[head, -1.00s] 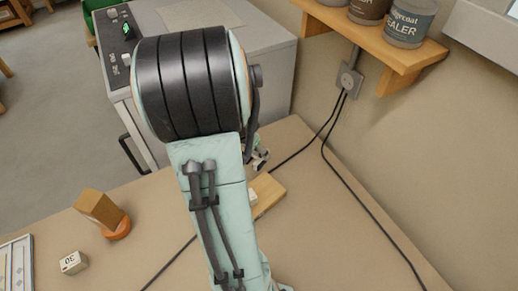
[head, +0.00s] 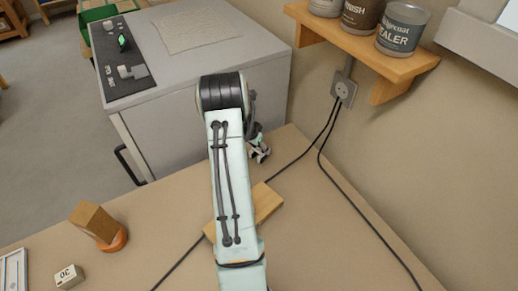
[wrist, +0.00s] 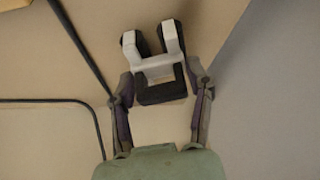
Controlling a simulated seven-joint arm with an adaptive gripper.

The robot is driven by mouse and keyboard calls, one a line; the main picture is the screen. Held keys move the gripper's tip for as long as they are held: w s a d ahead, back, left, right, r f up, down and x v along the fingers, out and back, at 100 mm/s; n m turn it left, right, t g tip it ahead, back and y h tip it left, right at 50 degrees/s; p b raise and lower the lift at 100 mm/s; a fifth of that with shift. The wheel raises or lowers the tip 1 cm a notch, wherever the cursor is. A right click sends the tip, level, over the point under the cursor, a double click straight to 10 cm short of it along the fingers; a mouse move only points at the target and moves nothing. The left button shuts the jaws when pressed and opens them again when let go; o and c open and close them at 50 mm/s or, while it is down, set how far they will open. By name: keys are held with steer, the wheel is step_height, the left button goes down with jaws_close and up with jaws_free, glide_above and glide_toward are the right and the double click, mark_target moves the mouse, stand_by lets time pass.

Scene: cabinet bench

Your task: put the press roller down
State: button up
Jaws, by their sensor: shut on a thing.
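The press roller (wrist: 158,66), a white and black piece with two upright prongs, sits between the fingers of my gripper (wrist: 162,78) in the wrist view. My gripper is shut on it. In the head view my gripper (head: 258,150) shows just past my arm, near the grey cabinet's front and above the far part of the bench (head: 325,235). My arm hides much of it there, and the roller is too small to make out well. I cannot tell whether the roller touches the bench.
A wooden board (head: 267,203) lies partly under my arm. A black cable (head: 300,155) runs from the wall socket (head: 343,90). A grey cabinet (head: 190,110) stands behind. A wooden block on an orange base (head: 115,242) and a white block (head: 68,276) sit left. The right bench is mostly clear.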

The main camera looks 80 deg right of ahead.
steer(key=shift+f, duration=0.65)
steer(key=shift+f, duration=0.65)
steer(key=o, duration=1.2)
steer(key=shift+a, duration=0.1)
steer(key=shift+o, duration=0.2)
